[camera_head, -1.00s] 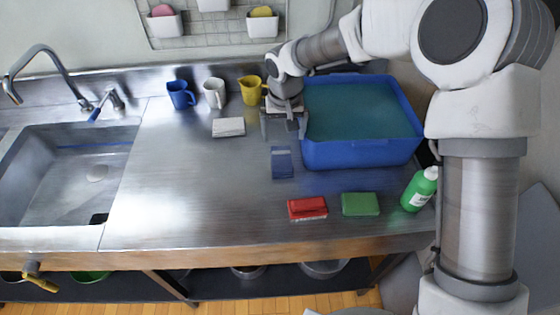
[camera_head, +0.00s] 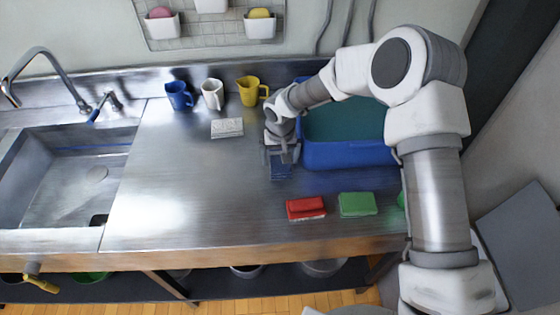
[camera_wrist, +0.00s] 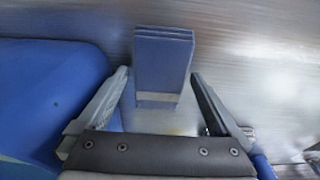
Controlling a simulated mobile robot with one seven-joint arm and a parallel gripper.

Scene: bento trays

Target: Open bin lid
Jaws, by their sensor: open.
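A grey flat panel (camera_head: 522,232) shows low at the far right, beyond my arm. I cannot tell whether it is a bin lid. My gripper (camera_head: 281,160) is open over the counter, just left of the blue tub (camera_head: 348,155). A small dark blue block (camera_head: 281,172) lies on the counter under my gripper and is partly covered by it. In the wrist view the blue block (camera_wrist: 163,65) appears between the open fingers (camera_wrist: 160,76). Nothing is held. The tub (camera_wrist: 45,85) fills the left of that view.
A red sponge (camera_head: 306,208) and a green sponge (camera_head: 357,204) lie near the counter's front. Blue (camera_head: 179,95), white (camera_head: 212,94) and yellow (camera_head: 249,91) mugs stand at the back. A sink (camera_head: 70,180) is at the left. The counter's left middle is clear.

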